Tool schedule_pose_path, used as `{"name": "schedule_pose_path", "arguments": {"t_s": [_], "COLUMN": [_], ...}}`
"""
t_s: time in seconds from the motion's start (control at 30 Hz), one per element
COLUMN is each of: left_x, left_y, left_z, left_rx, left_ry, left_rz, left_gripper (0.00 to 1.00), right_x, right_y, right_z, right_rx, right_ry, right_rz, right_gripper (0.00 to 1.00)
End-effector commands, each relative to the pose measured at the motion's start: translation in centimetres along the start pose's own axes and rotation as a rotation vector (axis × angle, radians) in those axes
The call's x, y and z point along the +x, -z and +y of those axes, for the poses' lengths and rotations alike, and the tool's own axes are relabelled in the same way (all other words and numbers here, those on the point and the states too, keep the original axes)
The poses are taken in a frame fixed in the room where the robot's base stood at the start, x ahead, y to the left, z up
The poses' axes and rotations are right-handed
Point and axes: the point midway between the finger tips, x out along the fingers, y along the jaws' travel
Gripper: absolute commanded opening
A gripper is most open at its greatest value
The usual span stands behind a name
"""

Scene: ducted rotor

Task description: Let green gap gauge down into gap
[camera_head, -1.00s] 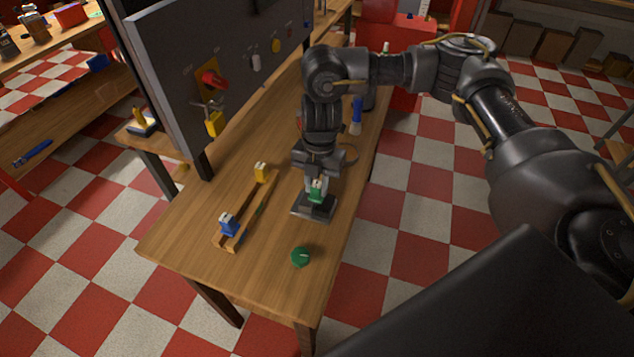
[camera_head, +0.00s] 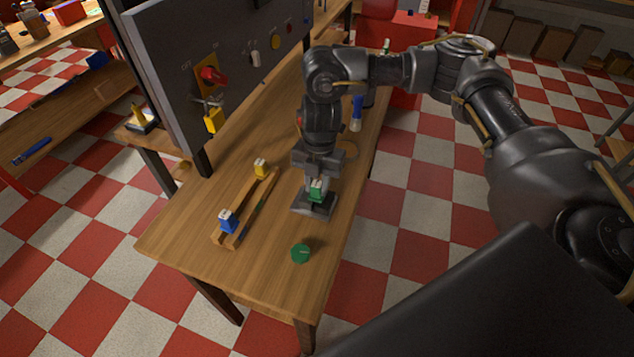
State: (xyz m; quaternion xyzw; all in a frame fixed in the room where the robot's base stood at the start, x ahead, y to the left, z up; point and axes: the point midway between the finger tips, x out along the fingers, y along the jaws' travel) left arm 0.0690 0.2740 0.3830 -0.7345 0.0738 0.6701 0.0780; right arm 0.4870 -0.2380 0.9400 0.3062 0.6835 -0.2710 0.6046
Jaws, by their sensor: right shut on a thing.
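My right gripper (camera_head: 315,184) points down and is shut on the green gap gauge (camera_head: 316,195), a small green block with a pale top. The gauge is over a dark grey base (camera_head: 299,207) on the bench near its right edge. The gap itself is hidden by the gripper and the gauge, and I cannot tell how deep the gauge is in it. A blue gauge (camera_head: 228,224) and a yellow gauge (camera_head: 260,170) stand at the wooden rack (camera_head: 250,207) to the left. My left gripper is not in view.
A round green knob-like piece (camera_head: 300,253) lies on the bench (camera_head: 265,275) in front of the base. A grey panel (camera_head: 225,70) with a red switch and yellow padlock rises at the back left. A blue-handled tool (camera_head: 356,112) stands behind my right arm.

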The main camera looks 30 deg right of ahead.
Motion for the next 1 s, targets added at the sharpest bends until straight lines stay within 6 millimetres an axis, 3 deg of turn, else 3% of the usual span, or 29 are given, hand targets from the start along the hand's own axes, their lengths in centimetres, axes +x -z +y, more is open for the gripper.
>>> {"name": "schedule_pose_path", "arguments": {"t_s": [0.27, 0.3, 0.47, 0.77, 1.0], "left_x": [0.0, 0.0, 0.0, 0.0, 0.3], "left_y": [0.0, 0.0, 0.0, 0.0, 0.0], "left_z": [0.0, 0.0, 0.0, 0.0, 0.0], "left_rx": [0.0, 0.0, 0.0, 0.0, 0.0], "left_ry": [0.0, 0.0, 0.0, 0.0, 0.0], "left_rz": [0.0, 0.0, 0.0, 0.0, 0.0], "left_gripper": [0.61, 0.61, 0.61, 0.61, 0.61], "right_x": [0.0, 0.0, 0.0, -0.2, -3.7], "right_y": [0.0, 0.0, 0.0, 0.0, -0.1], "right_z": [0.0, 0.0, 0.0, 0.0, 0.1], "right_rx": [0.0, 0.0, 0.0, 0.0, -0.001], "right_ry": [0.0, 0.0, 0.0, -0.001, -0.005], "right_rz": [0.0, 0.0, 0.0, -0.001, -0.005], "right_gripper": [0.02, 0.3, 0.5, 0.5, 0.5]}}
